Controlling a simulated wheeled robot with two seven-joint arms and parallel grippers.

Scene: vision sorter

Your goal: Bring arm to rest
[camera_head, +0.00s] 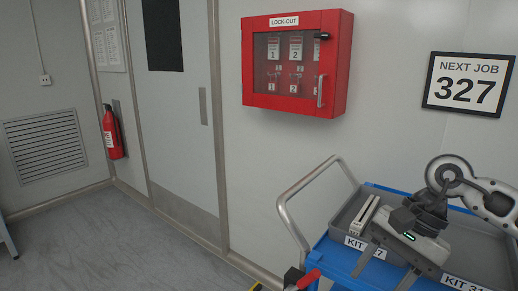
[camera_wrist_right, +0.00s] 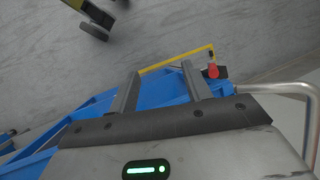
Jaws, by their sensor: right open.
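My right gripper (camera_head: 382,275) is at the lower right of the head view, over the blue cart. Its two grey fingers are apart and point down toward the front of the cart. In the right wrist view the gripper (camera_wrist_right: 159,80) shows the two fingers spread with nothing between them. Blue cart parts and the floor lie beyond the fingertips. My left gripper is in neither view.
The blue cart (camera_head: 335,262) holds grey bins, one labelled KIT with its number partly hidden. A white-edged item (camera_head: 364,215) stands in that bin. A metal handle (camera_head: 287,203) rises at the cart's left. A red lock-out cabinet (camera_head: 345,75) hangs on the wall. Floor at left is clear.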

